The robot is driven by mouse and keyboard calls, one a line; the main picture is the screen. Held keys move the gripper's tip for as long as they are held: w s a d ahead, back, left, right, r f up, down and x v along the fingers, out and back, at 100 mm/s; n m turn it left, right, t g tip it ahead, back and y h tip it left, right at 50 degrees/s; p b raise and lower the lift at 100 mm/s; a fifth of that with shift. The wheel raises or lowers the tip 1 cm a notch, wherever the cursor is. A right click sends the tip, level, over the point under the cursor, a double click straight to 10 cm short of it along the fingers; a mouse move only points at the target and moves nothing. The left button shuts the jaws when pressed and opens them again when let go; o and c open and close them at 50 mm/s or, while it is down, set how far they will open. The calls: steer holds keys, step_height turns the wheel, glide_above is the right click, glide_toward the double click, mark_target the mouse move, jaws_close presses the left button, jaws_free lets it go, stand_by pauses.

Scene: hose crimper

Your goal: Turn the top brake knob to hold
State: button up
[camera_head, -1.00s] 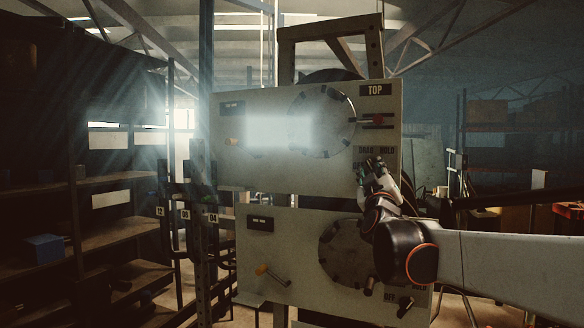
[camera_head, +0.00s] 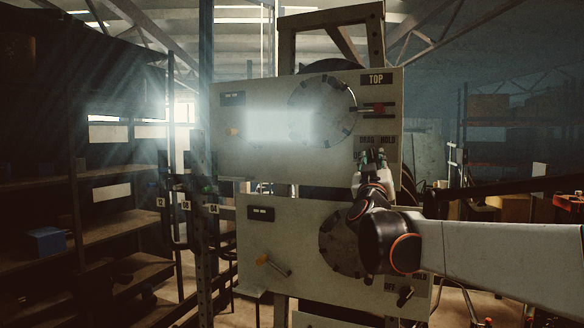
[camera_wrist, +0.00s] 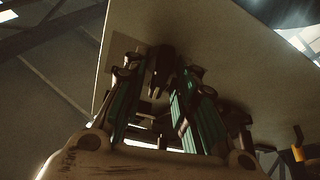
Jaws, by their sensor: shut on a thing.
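The top panel (camera_head: 270,170) is an upright pale plate with a dark TOP label (camera_head: 376,80). The DRAG and HOLD labels (camera_head: 377,140) sit at its lower right, just above my gripper (camera_head: 372,157). My gripper is shut on the top brake knob at that corner. In the head view my fingers hide the knob and the marks around it, so I cannot tell where it points. In the wrist view the dark knob (camera_wrist: 160,72) shows between the two green-lined fingers of my gripper (camera_wrist: 158,88), against the underside of the plate.
A lower panel (camera_head: 300,215) stands below, with its own dark knob (camera_head: 405,296) near an OFF label and an orange-tipped lever (camera_head: 264,260). A red-ended lever (camera_head: 378,110) juts out above my gripper. Dark shelving (camera_head: 100,235) stands at left.

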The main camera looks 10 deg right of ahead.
steer(key=shift+w+a+m+g+h+b, duration=0.1)
steer(key=shift+m+g+h, duration=0.7)
steer(key=shift+m, duration=1.25)
steer(key=shift+w+a+m+g+h+b, duration=0.1)
steer(key=shift+m+g+h, duration=0.65)
steer(key=shift+m, duration=1.25)
steer(key=shift+m+g+h+b, duration=0.1)
steer(key=shift+m+g+h, duration=0.65)
steer(key=shift+m, duration=1.3)
steer(key=o, duration=0.8)
steer(key=shift+c, duration=0.2)
steer(key=v, duration=1.2)
steer(key=shift+f, duration=0.2)
